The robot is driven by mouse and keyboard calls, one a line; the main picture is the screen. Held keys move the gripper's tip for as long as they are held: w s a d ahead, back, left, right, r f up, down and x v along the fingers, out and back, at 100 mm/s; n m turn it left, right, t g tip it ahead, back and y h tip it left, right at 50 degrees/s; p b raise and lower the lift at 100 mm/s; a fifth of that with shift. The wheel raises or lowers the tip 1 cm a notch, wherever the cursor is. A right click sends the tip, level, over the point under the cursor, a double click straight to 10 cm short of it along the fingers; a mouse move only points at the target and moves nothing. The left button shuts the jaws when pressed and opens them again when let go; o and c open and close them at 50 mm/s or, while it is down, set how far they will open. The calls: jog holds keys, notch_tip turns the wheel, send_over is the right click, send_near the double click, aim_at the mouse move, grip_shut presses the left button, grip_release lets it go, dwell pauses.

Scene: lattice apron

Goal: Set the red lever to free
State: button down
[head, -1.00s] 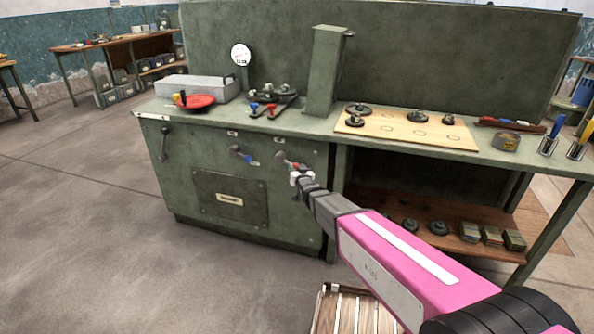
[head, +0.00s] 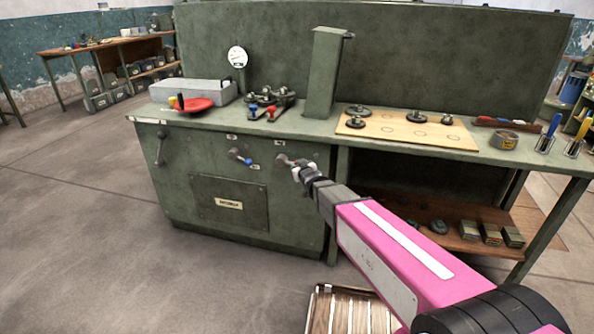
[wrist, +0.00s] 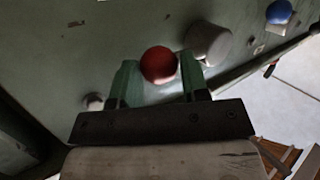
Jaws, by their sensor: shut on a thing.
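The red lever is on the front panel of the green cabinet. Its grey pivot (head: 282,159) shows in the head view, with a short arm pointing right and slightly down to my gripper (head: 299,170). My gripper hides the knob there. In the wrist view the round red knob (wrist: 158,64) sits between the two green fingertips of my gripper (wrist: 160,78), which is shut on it. The grey boss (wrist: 208,43) is just right of the knob. The lever's label cannot be read.
A blue-knobbed lever (head: 240,157) is left of the red one; its knob (wrist: 279,12) shows in the wrist view. A grey handle (head: 161,148) is farther left. A wooden crate (head: 322,310) stands on the floor below my arm. The bench top carries a pegboard (head: 400,138).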

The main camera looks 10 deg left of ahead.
jog(key=r+n, duration=0.1)
jog(key=r+h, duration=0.1)
jog(key=a+r+n+g+h, duration=0.1)
jog(key=shift+w+r+n, duration=0.15)
jog(key=shift+w+n, duration=0.1)
jog(key=shift+n, duration=0.05)
jog(key=shift+w+a+r+n+g+h, duration=0.1)
jog(key=shift+a+r+n+g+h, duration=0.15)
jog(key=shift+a+r+n+h, duration=0.3)
jog(key=shift+a+r+n+g+h, duration=0.25)
jog(key=shift+a+r+n+h, duration=0.05)
jog(key=shift+r+n+h, duration=0.3)
jog(key=c, duration=0.6)
grip_release()
jog(key=shift+c, duration=0.2)
jog(key=v, duration=1.1)
